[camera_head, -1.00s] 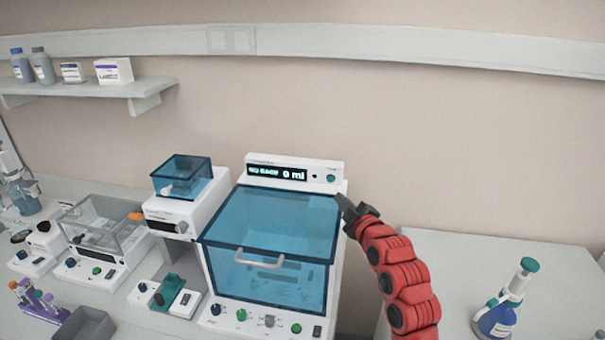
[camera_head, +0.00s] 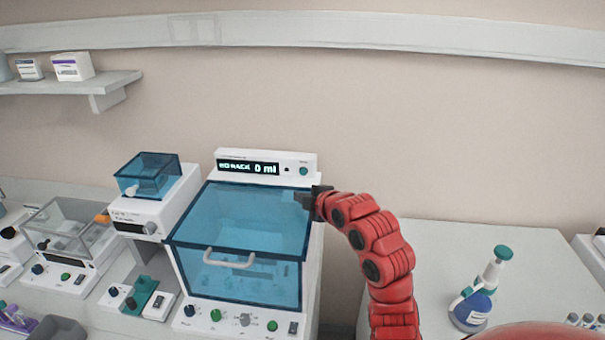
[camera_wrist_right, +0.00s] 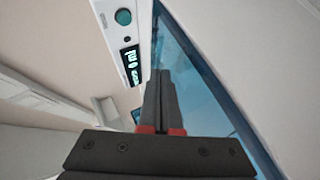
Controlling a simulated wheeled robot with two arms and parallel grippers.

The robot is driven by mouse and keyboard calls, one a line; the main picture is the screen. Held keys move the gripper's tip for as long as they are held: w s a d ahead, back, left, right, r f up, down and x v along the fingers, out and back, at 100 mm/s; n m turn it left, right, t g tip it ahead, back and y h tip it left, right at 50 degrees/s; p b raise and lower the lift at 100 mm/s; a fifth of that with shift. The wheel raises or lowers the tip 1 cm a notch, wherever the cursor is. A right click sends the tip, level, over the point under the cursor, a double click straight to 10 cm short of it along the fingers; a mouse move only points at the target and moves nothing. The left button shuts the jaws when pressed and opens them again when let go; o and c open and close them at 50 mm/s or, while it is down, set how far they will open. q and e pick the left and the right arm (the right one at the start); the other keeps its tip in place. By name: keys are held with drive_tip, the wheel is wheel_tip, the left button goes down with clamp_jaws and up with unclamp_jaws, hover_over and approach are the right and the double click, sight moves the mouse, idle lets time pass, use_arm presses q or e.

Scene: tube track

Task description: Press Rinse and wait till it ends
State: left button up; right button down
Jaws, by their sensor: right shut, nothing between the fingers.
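The white machine with a blue transparent lid (camera_head: 240,215) stands at the middle of the bench, its lid down. Its top display (camera_head: 249,169) seems to read "NO RACK 0 ml". A round green button (camera_head: 303,171) sits right of the display; its label is too small to read. The button also shows in the right wrist view (camera_wrist_right: 123,17). My right gripper (camera_head: 298,199) is shut and empty, over the lid's back right corner, just below the button and apart from it. It also shows in the wrist view (camera_wrist_right: 161,80). My left gripper is out of view.
Knobs and a green button (camera_head: 215,315) line the machine's front panel. A smaller blue-lidded device (camera_head: 150,175) stands to the left. A spray bottle (camera_head: 473,303) stands on the right bench (camera_head: 440,260), which is otherwise mostly clear near the arm.

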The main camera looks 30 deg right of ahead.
sight(305, 190)
drive_tip(key=w+d, duration=0.1)
drive_tip(key=w, duration=0.1)
drive_tip(key=w+d, duration=0.1)
drive_tip(key=w, duration=0.1)
drive_tip(key=shift+d, duration=0.4)
drive_tip(key=shift+w+d+f+b, duration=0.25)
drive_tip(key=shift+w+d+b, duration=0.4)
drive_tip(key=shift+b, duration=0.45)
drive_tip(key=shift+w+d+r+b, duration=0.1)
drive_tip(key=shift+w+d+b, duration=0.2)
drive_tip(key=shift+w+b, duration=0.2)
drive_tip(key=shift+r, duration=0.15)
drive_tip(key=shift+w+d+b, duration=0.25)
drive_tip(key=shift+w+b, duration=0.1)
drive_tip(key=shift+b, duration=0.55)
